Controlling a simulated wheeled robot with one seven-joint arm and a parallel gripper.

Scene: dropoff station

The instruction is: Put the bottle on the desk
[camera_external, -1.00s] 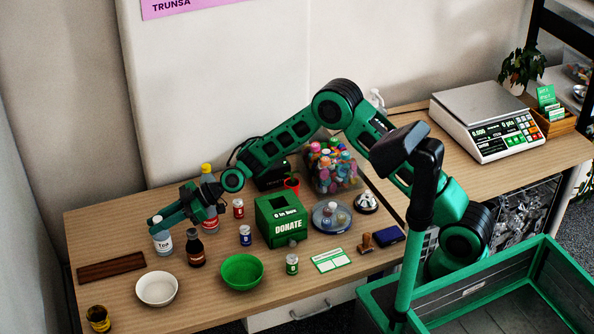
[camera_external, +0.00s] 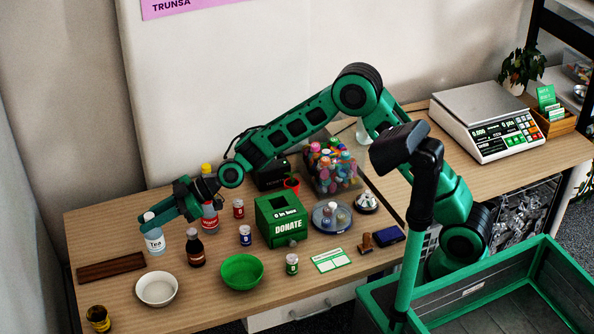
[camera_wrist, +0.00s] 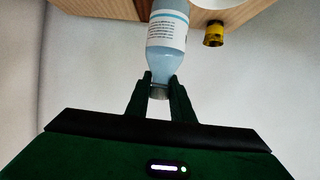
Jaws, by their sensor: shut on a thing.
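A pale blue bottle (camera_external: 154,243) with a white label reading "Tea" is upright at the left part of the desk (camera_external: 110,221). My gripper (camera_external: 148,221) is at its top, reaching in from the right. In the wrist view, the bottle (camera_wrist: 167,35) shows with its grey cap between the fingertips of my gripper (camera_wrist: 159,88), which are shut on it. I cannot tell whether the bottle's base touches the desk or hangs just above it.
A dark sauce bottle (camera_external: 195,249) and a red bottle with yellow cap (camera_external: 210,217) stand right of the held bottle. A brown wooden board (camera_external: 110,267) lies to its left, a white bowl (camera_external: 157,290) in front.

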